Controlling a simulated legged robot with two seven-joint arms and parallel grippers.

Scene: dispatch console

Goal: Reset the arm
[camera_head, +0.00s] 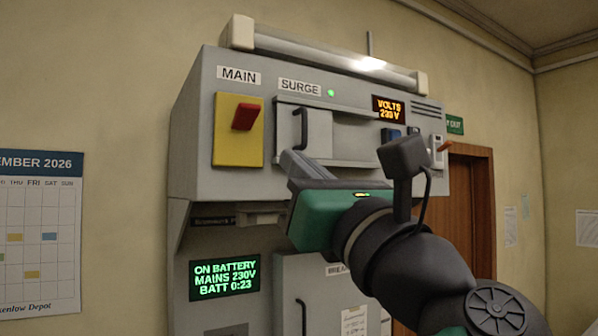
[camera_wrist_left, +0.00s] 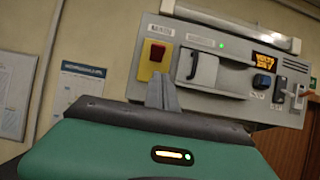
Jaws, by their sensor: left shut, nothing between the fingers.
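The grey console box (camera_head: 190,140) hangs on the wall. Its MAIN switch has a red handle (camera_head: 243,117) on a yellow plate (camera_head: 226,150); both also show in the left wrist view (camera_wrist_left: 157,52). Right of it, a light panel with a black handle (camera_head: 300,128) sits under the SURGE label and a lit green lamp (camera_head: 331,92). My left gripper (camera_head: 287,160) is shut and empty, with its fingertips in front of the panel's lower left. In the left wrist view its fingers (camera_wrist_left: 162,92) appear just below the switch. My right gripper is not in view.
An orange VOLTS display (camera_head: 389,108), a blue knob (camera_head: 393,134) and a small orange-tipped lever (camera_head: 445,147) are at the right. A green screen (camera_head: 224,278) reads ON BATTERY, MAINS 230V, BATT 0:23. A lower cabinet door (camera_head: 290,270) has a black handle. A tube lamp (camera_head: 320,57) tops the box.

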